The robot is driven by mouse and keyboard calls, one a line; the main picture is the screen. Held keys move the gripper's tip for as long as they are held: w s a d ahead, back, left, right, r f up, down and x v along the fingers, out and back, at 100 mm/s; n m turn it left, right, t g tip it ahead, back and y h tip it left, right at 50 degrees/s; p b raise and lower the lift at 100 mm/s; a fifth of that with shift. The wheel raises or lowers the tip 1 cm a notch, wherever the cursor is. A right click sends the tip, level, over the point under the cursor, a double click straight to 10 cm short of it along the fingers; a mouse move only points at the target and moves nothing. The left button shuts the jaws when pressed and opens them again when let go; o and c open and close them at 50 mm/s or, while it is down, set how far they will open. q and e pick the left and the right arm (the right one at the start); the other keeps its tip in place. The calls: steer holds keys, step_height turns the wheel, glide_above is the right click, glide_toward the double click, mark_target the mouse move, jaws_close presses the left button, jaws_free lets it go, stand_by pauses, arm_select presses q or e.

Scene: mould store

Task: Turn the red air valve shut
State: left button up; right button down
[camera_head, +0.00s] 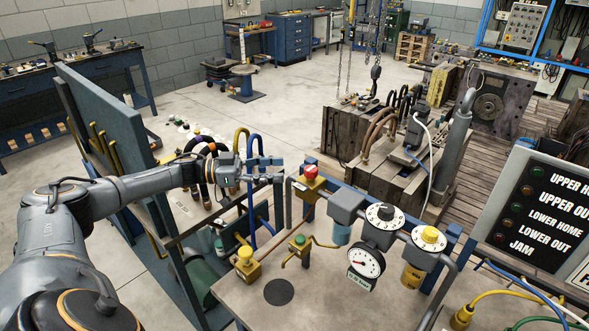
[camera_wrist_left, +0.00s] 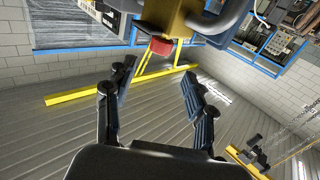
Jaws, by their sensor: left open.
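The red air valve is a red knob (camera_head: 311,171) on top of a yellow valve body (camera_head: 307,187), set in the pipe run at the back left of the bench. In the left wrist view the red knob (camera_wrist_left: 161,46) juts from the yellow body (camera_wrist_left: 182,20), ahead of the fingertips. My left gripper (camera_head: 279,170) is open and empty, a short way left of the red knob and apart from it. Its spread fingers (camera_wrist_left: 157,72) show in the left wrist view with nothing between them. My right gripper is not in view.
A pressure gauge (camera_head: 366,263), a black dial (camera_head: 385,213) and a yellow knob (camera_head: 430,235) stand right of the valve. Yellow (camera_head: 245,255) and green (camera_head: 299,240) valves sit in front. A teal panel (camera_head: 100,120) with hoses stands left. A status board (camera_head: 535,215) is at right.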

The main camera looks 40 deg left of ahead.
arm_select(q)
steer(key=shift+v, duration=1.2)
